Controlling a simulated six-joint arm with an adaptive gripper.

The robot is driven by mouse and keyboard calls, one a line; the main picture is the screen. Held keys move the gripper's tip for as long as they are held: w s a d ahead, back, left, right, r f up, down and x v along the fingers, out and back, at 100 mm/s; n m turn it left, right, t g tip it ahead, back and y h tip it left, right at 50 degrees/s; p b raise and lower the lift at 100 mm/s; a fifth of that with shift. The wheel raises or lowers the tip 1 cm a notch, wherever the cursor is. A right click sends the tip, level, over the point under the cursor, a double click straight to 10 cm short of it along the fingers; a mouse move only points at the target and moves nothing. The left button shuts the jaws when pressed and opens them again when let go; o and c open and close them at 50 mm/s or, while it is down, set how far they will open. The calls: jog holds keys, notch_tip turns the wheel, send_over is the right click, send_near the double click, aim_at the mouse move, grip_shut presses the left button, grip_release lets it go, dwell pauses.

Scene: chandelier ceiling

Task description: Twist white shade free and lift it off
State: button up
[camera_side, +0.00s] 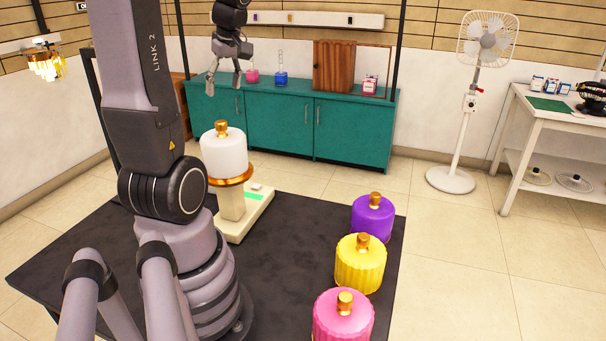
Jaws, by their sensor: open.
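The white shade (223,154) is a ribbed-looking white cylinder with a gold knob on top. It sits upright on a gold ring holder (232,180) on a cream stand (231,206), which stands on the dark mat. My gripper (224,93) is open and empty, fingers pointing down. In the picture it is above the shade, apart from it. My arm's lower links fill the left front and cover part of the mat and the stand's left side.
Purple (373,217), yellow (360,264) and pink (343,318) shades stand in a row along the right of the dark mat (300,235). A teal cabinet (290,128) with flasks stands behind. A white fan (470,100) and a white table (540,120) are at right.

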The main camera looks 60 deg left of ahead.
aim_at(222, 121)
jog(key=x, duration=1)
jog(key=shift+f, duration=0.2)
grip_shut()
jog(key=shift+n+g+h, duration=0.3)
jog(key=shift+n+g, duration=0.1)
jog(key=shift+n, duration=1.5)
jog(key=shift+n+h, duration=0.3)
jog(key=shift+n, duration=0.7)
jog(key=shift+n+g, duration=0.4)
jog(key=shift+n, duration=0.4)
